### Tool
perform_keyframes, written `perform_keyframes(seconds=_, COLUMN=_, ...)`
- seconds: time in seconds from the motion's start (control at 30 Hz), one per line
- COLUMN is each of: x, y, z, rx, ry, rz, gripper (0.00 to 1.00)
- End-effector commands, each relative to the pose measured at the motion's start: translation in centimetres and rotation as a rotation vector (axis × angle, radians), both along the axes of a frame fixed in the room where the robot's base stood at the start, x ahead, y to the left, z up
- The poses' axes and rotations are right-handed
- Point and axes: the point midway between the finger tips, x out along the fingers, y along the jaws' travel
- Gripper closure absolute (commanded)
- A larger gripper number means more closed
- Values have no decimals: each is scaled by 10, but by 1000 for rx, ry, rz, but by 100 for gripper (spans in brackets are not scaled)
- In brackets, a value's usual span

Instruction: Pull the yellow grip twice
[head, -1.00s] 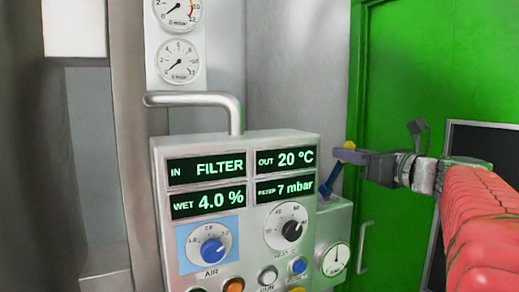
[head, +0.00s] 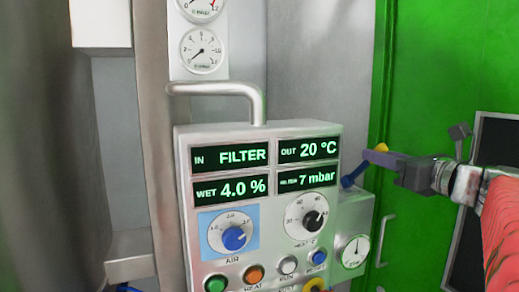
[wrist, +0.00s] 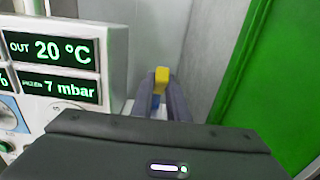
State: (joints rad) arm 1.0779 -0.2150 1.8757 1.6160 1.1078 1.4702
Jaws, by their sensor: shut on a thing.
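The yellow grip (head: 382,148) is the end of a blue lever (head: 354,178) on a grey box at the right side of the control panel. The lever slants up and to the right. My gripper (head: 374,156) comes in from the right and is shut on the yellow grip. In the wrist view the yellow grip (wrist: 161,76) shows between the tips of my two grey fingers, with a bit of blue below it. The fingers partly hide the grip in the head view.
The control panel (head: 265,190) has lit displays, knobs and buttons just left of the lever. A round dial (head: 354,251) sits below the lever. A green door (head: 415,60) with a metal handle (head: 386,240) stands behind. A bent pipe (head: 215,89) rises above the panel.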

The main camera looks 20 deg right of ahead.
Motion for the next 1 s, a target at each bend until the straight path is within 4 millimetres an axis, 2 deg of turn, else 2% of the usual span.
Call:
perform_keyframes(seconds=0.27, x=-2, y=0, z=-4, rx=1, ry=3, rz=0, gripper=98)
perform_keyframes(seconds=0.6, x=-16, y=-1, z=-22, rx=2, ry=4, rz=0, gripper=99)
perform_keyframes(seconds=1.0, x=-17, y=0, z=-24, rx=1, ry=3, rz=0, gripper=98)
